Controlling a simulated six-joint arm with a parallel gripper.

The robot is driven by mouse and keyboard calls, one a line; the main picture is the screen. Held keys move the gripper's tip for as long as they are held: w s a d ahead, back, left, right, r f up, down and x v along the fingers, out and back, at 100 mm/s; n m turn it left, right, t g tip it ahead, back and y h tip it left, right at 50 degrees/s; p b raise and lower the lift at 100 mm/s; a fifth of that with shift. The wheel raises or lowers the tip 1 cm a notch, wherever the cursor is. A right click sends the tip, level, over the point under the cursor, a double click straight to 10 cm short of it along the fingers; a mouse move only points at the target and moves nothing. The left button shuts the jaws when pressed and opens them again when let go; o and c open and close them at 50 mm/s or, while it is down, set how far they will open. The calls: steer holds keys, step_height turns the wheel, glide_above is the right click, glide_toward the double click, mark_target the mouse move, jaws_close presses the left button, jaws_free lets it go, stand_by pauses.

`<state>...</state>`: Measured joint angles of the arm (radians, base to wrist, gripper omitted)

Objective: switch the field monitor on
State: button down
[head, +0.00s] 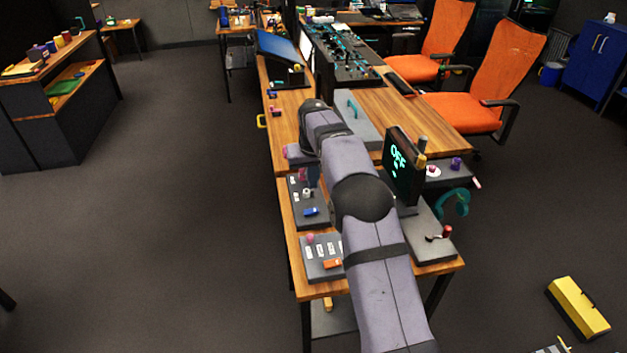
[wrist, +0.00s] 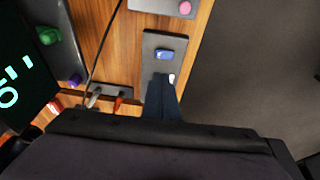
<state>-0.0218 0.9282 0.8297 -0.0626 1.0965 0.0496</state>
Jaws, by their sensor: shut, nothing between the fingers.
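The field monitor (head: 402,172) stands upright on the bench in the head view, right of my arm. Its dark screen reads OFF in cyan. Part of it shows at the left edge of the wrist view (wrist: 20,90), with cyan marks on it. My gripper (wrist: 163,78) is shut and empty, a dark blue wedge over a small grey panel (wrist: 151,42). A blue switch (wrist: 164,55) sits just beyond the fingertips, and a white piece (wrist: 172,78) is beside them. I cannot tell whether the fingertips touch the panel. In the head view my arm mostly hides the gripper.
A panel with a pink knob (head: 310,238) and orange switch (head: 333,263) lies on the near bench. A teal handle (head: 455,203) and red-topped lever (head: 446,232) are at right. A cable (wrist: 103,45) runs over the wood. Orange chairs (head: 510,70) stand beyond; the left floor is open.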

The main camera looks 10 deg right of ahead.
steer(key=p, duration=0.3)
glide_above(315, 209)
steer(key=s, duration=0.1)
steer(key=f, duration=1)
steer(key=shift+a, duration=0.25)
steer(key=shift+d+f, duration=0.1)
steer(key=shift+f, duration=0.6)
